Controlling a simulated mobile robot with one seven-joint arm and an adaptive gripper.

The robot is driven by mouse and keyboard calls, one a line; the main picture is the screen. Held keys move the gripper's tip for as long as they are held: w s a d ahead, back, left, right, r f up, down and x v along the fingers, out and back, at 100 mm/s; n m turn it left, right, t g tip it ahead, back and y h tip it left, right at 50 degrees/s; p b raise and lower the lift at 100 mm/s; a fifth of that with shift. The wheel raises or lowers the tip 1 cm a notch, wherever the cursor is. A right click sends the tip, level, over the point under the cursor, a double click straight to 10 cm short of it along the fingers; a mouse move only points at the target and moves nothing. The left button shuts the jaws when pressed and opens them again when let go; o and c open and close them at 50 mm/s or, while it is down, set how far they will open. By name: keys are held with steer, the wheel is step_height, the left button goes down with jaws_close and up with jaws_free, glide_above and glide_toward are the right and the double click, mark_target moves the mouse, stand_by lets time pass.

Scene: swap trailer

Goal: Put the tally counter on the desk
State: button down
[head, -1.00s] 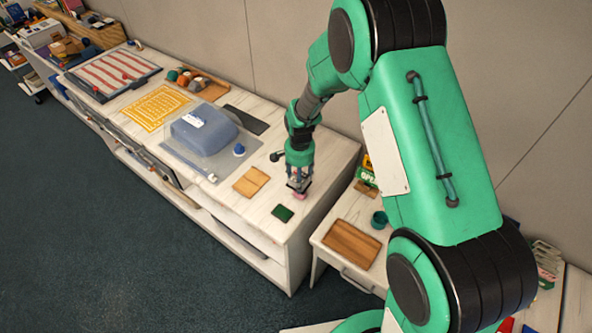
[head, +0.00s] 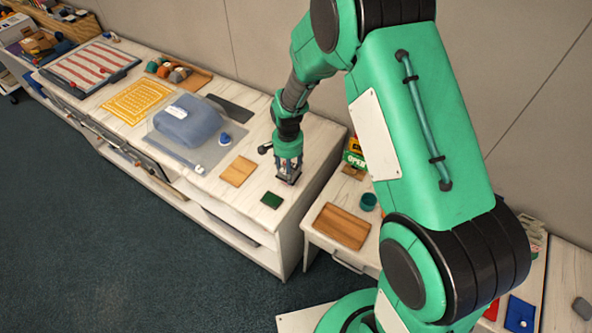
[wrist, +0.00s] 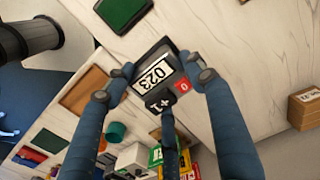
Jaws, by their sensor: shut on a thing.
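The tally counter (wrist: 152,68) is a dark block with a white display reading 023, a +1 button and a red 0 button. It shows in the wrist view between the blue fingers of my gripper (wrist: 153,85), which is shut on it. In the head view my gripper (head: 288,176) points down at the near right end of the long white cabinet top, right of a green pad; the counter is hidden or too small there. A lower white desk (head: 336,190) stands right of the cabinet, partly behind my arm.
The desk bears a brown board (head: 342,226), a teal cup (head: 368,201) and boxes (head: 356,153). Near my gripper lie a green pad (head: 271,200), a wooden board (head: 238,171) and a blue-topped object (head: 224,139). A gap and height step separate cabinet and desk.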

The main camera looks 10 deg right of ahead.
steer(key=shift+r, duration=0.1)
steer(key=shift+r, duration=0.5)
step_height(320, 180, up, 4)
steer(key=shift+w+f, duration=0.1)
steer(key=s+d+b, duration=0.5)
steer(key=s+d, duration=1.3)
steer(key=s, duration=0.2)
steer(key=shift+m, duration=0.3)
step_height(320, 180, down, 13)
steer(key=shift+s+a+r, duration=0.1)
steer(key=shift+a+r, duration=0.05)
steer(key=shift+r, duration=0.05)
steer(key=b, duration=0.2)
glide_above(341, 193)
steer(key=shift+f, duration=0.7)
